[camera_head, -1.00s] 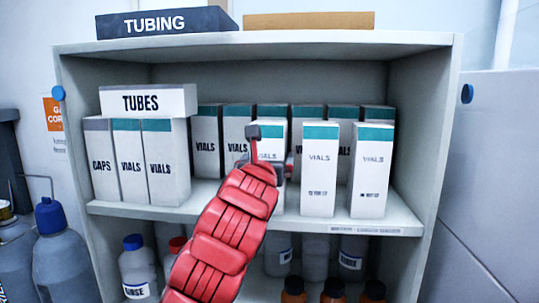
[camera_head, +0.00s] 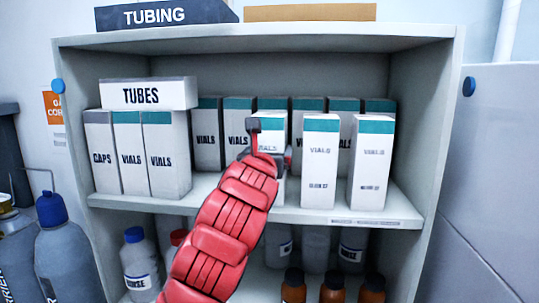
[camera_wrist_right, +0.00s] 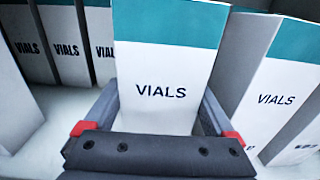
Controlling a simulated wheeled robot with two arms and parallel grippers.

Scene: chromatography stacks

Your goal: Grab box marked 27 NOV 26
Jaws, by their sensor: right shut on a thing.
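My right gripper (camera_head: 268,145) reaches into the middle shelf and is shut on a white vials box (camera_head: 272,118) with a teal top band. In the right wrist view this box (camera_wrist_right: 165,65) stands between the two fingers, its front reading "VIALS"; its lower front is hidden by the gripper. Two similar vials boxes, one in the middle (camera_head: 320,165) and one at the right (camera_head: 371,165), stand to the right of it with small print low on their fronts. I cannot read a date on any box. My left gripper is not in view.
More vials boxes (camera_head: 207,140) stand in a row behind. At left, a TUBES box (camera_head: 146,94) lies across a CAPS box (camera_head: 102,155) and two vials boxes. The shelf's side wall (camera_head: 415,130) is at right. Bottles (camera_head: 140,265) stand on the shelf below.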

